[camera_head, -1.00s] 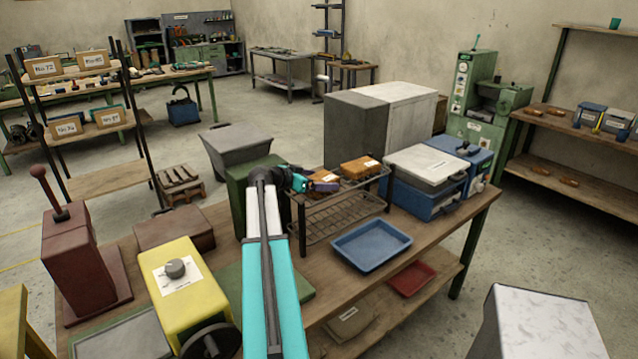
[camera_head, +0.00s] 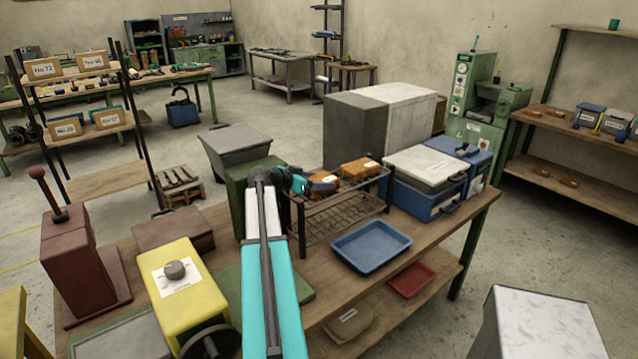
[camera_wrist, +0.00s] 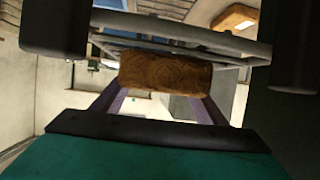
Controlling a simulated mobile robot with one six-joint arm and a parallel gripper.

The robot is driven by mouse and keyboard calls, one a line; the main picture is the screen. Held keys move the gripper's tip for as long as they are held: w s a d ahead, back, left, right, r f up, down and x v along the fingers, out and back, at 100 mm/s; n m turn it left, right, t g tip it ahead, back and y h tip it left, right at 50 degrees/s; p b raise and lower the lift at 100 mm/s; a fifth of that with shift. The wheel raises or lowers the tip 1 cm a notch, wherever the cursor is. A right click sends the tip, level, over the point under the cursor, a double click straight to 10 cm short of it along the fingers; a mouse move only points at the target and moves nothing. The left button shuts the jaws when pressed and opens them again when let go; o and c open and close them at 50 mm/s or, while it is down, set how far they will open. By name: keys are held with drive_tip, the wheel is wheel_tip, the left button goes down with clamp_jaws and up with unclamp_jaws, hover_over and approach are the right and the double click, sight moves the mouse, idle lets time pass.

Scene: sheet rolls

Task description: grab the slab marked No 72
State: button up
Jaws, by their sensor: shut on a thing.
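A brown-orange slab (camera_head: 323,181) with a pale label is at the left end of the wire rack on the bench. My gripper (camera_head: 318,187) is shut on this slab, with its purple fingers along the slab's sides. In the wrist view the slab (camera_wrist: 165,72) sits between the fingers, close to the rack's bars. I cannot tell whether it touches the rack. A second brown-orange slab (camera_head: 360,168) with a pale label lies on the rack to the right, and shows at the upper right of the wrist view (camera_wrist: 236,18). Neither slab's label is legible.
The wire rack (camera_head: 345,215) stands beside a blue tray (camera_head: 371,246) and blue bins (camera_head: 424,198). A green box (camera_head: 245,190) stands left of it. Cartons on the left shelf bear labels; one carton (camera_head: 43,70) reads No 72.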

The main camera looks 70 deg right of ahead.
sight(318, 180)
drive_tip(key=shift+r, duration=0.1)
drive_tip(key=shift+r+b, duration=0.9)
drive_tip(key=shift+r, duration=0.65)
drive_tip(key=s+a+r+b, duration=0.1)
drive_tip(key=s+a+b, duration=0.3)
drive_tip(key=s+a, duration=0.6)
drive_tip(key=shift+s+a+r, duration=0.25)
drive_tip(key=shift+s+r, duration=0.15)
drive_tip(key=shift+s, duration=0.65)
drive_tip(key=shift+r, duration=0.1)
